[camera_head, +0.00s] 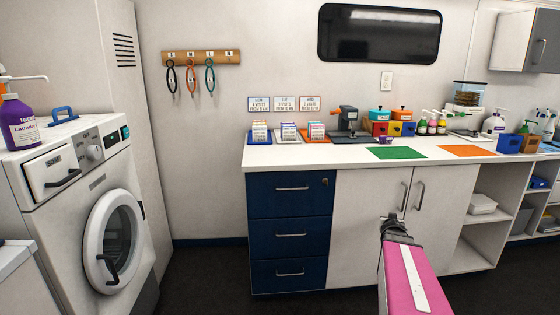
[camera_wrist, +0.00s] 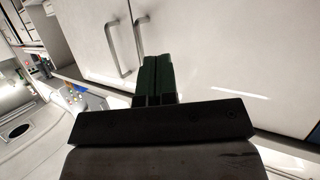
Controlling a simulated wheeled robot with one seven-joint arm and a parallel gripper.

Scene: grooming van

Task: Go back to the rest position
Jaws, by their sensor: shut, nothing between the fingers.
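My gripper (camera_head: 394,222) is in front of the white cabinet doors (camera_head: 368,250), low and right of the picture's middle in the head view. My pink arm link reaches up to it from the bottom edge. In the wrist view my gripper's dark fingers (camera_wrist: 156,68) lie side by side, closed together with nothing between them. The cabinet's door handles (camera_wrist: 128,45) show just left of the fingertips. I cannot tell whether the gripper touches the doors or handles.
The counter (camera_head: 345,154) above the doors carries card stacks, bottles, a green mat (camera_head: 398,153) and an orange mat (camera_head: 467,151). Blue drawers (camera_head: 290,235) stand left of the doors. A washing machine (camera_head: 75,195) stands at the left. The dark floor (camera_head: 205,275) between is clear.

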